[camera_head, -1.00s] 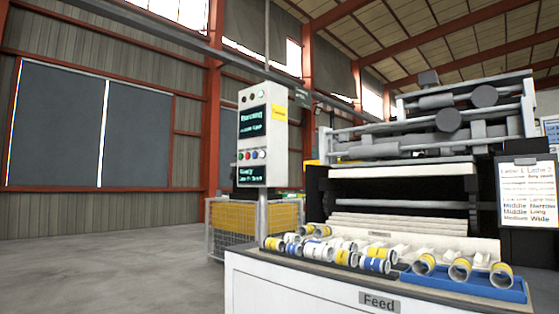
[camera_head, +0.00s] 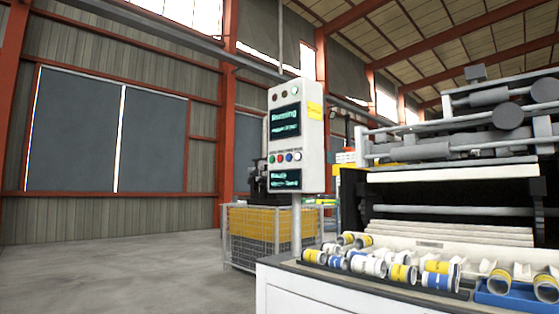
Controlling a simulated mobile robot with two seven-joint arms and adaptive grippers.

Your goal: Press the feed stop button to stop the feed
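A light grey control panel (camera_head: 296,137) stands on a post at the left end of the feed table. Its upper dark screen (camera_head: 285,121) shows text that looks like "Running". A row of small buttons (camera_head: 284,157) lies below that screen, with green, red, blue and white ones. Their labels are too small to read, so I cannot tell which is the feed stop button. A second screen (camera_head: 285,179) sits under the buttons. Neither of my grippers is in view.
The white feed table (camera_head: 300,294) fills the lower right, with several yellow, blue and white rolls (camera_head: 403,274) and a blue tray (camera_head: 515,298). The machine (camera_head: 450,180) stands behind it. A yellow crate in a wire cage (camera_head: 257,238) is behind the panel. The floor (camera_head: 120,275) at left is clear.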

